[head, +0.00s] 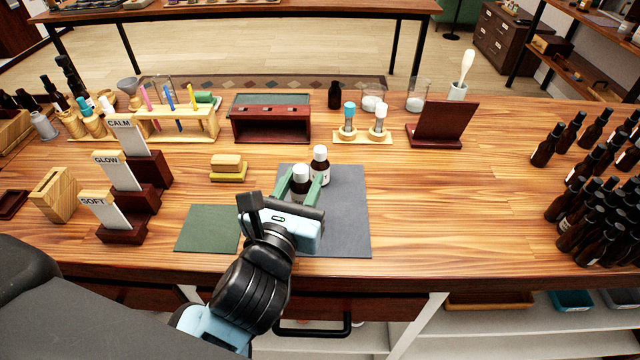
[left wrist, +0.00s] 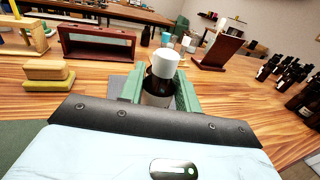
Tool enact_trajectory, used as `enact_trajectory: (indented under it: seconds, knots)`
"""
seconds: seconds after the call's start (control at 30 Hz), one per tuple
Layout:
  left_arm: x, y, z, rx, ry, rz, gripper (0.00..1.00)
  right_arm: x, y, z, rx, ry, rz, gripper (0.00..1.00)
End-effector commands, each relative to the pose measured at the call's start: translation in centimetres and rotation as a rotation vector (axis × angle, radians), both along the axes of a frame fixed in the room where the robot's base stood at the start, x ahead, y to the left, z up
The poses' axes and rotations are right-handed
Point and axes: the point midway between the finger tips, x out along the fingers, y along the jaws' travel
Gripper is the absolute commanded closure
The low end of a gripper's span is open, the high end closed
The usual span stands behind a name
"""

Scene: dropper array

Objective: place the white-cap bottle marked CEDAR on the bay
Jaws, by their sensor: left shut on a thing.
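My left gripper (head: 304,180) is over the dark grey mat (head: 346,222), its green fingers shut on a brown bottle with a white cap (head: 300,183). The held bottle looks upright; it also shows between the fingers in the left wrist view (left wrist: 162,80). I cannot tell whether its base touches the mat. A second white-cap brown bottle (head: 320,164) stands just behind and right of it, at the mat's back edge. The writing on both labels is too small to read, so I cannot tell which is CEDAR. No bay is clearly marked. My right gripper is out of view.
A green mat (head: 208,228) lies left of the grey mat. Signs marked CALM, GLOW and SOFT (head: 93,212) stand at left. Stacked blocks (head: 228,167), a dark red box (head: 270,121) and a slanted stand (head: 441,124) are behind. Several dark bottles crowd the right; the table's right-middle is clear.

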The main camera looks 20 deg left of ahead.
Motion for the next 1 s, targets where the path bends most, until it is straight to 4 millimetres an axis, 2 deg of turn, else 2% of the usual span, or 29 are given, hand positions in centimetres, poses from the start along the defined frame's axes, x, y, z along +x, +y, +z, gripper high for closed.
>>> enact_trajectory:
  seconds: [0.1, 0.23, 0.43, 0.53, 0.6, 0.73, 1.0]
  knots:
    - [2.1, -0.8, 0.2, 0.0, -0.005, 0.0, 0.9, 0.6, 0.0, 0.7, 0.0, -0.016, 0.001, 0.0]
    - [3.2, -1.2, -0.1, 0.0, -0.003, 0.001, 0.9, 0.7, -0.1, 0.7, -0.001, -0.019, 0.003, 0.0]
    - [3.5, -1.3, -0.2, 0.0, -0.003, 0.0, 0.9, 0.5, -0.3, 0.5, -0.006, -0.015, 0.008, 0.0]
    - [4.3, -1.6, -0.2, -0.001, -0.004, 0.0, 0.9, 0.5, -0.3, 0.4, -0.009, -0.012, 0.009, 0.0]
    - [4.2, -1.6, -1.7, -0.001, 0.006, 0.0, 0.9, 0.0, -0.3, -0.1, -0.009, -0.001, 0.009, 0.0]
    - [4.2, -1.6, -3.4, -0.001, 0.004, 0.0, 0.9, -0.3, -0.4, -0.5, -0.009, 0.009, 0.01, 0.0]
    - [4.2, -1.6, -3.7, -0.001, -0.003, -0.001, 0.9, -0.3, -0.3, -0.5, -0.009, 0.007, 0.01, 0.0]
